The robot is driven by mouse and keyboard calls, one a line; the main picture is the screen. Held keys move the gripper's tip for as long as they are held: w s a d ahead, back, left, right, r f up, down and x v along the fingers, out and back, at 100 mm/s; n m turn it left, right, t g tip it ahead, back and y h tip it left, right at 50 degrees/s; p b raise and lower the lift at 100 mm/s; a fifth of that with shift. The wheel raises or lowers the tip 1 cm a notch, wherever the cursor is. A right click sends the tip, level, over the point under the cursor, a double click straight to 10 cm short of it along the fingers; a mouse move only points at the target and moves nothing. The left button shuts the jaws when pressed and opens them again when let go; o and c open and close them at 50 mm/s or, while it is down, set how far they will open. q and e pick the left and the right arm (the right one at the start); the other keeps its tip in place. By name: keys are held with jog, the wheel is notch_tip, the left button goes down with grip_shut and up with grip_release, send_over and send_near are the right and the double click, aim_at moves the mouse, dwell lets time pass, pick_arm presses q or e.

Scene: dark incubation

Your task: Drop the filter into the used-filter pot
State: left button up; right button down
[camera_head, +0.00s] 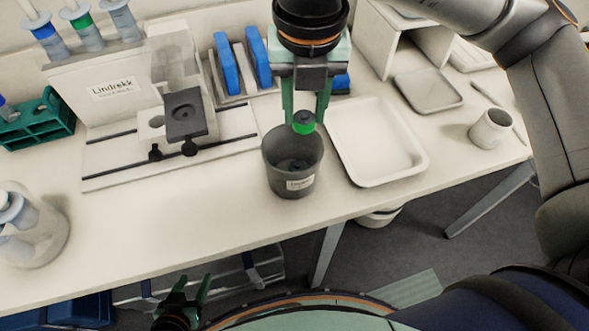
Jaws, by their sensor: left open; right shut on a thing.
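The filter (304,127), a small piece with a green band and a dark top, is between the fingers of my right gripper (305,118). That gripper is shut on it and points down. The used-filter pot (274,176) is a dark grey open pot with a white label, standing upright near the table's front edge. The filter is over the pot's far rim area in the picture; its exact height above the rim is hard to tell. Something dark lies inside the pot. My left gripper (190,297) is open and empty, low at the bottom left, below the table top.
A white tray (415,165) stands just right of the pot. A glass jar (58,235) is at far left, a grey cup (490,130) at right.

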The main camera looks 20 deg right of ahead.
jog(key=shift+f, duration=0.45)
jog(key=shift+c, duration=2.2)
grip_release()
notch_tip(320, 180, up, 12)
jog(key=s, duration=0.1)
jog(key=shift+s+a+r, duration=0.2)
jog(key=shift+s+r, duration=0.05)
